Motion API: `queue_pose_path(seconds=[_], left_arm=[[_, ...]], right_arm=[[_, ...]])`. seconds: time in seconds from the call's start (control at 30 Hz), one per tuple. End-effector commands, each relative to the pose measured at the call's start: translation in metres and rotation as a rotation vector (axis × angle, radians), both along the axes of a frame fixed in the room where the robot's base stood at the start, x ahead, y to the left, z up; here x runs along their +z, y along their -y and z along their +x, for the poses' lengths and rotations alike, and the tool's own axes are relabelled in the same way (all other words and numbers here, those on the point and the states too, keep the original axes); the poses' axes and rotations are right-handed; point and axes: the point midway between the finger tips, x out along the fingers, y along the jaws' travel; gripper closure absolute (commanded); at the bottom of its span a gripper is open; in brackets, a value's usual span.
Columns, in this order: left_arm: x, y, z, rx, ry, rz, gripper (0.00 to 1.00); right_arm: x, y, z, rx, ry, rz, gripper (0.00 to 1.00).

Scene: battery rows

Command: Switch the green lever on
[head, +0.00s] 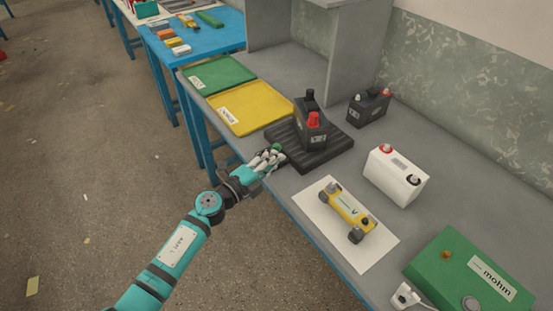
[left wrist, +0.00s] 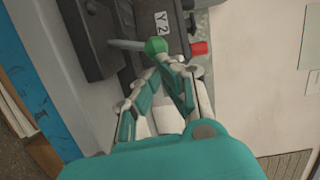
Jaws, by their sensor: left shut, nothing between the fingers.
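The green lever shows as a round green knob (left wrist: 156,46) on a short grey rod in the left wrist view. In the head view its green knob (head: 276,147) is at the front-left edge of a ribbed black platform (head: 332,139). My left gripper (head: 268,158) is shut and empty, with its fingertips right at the knob. In the left wrist view the fingertips (left wrist: 166,62) are just below the knob; I cannot tell whether they touch it. The lever's base is partly hidden. My right gripper is not in view.
Another black battery (head: 369,106), a white battery (head: 396,175), a yellow device (head: 349,209) on paper and a green meter (head: 462,280) stand nearby. Yellow (head: 262,100) and green (head: 224,69) trays lie beyond.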

Motion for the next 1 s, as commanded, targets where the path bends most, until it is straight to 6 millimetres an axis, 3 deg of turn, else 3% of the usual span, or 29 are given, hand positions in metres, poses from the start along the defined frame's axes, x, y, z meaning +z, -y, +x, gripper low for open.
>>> queue_pose_path(seconds=[0.03,0.1,0.4,0.63,1.0], left_arm=[[0.012,-0.001,0.002,0.001,-0.034,-0.021,1.0],[0.015,-0.004,0.005,0.001,-0.083,-0.057,1.0],[0.023,-0.015,0.02,0.001,-0.312,-0.224,1.0],[0.022,-0.021,0.028,0.001,-0.444,-0.32,1.0],[0.02,-0.024,0.033,-0.001,-0.524,-0.38,1.0]], right_arm=[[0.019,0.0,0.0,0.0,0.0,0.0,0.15],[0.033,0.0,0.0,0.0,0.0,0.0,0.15],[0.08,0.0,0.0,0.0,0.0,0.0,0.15],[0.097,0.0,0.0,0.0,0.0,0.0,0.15],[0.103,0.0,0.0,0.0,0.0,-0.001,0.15]])
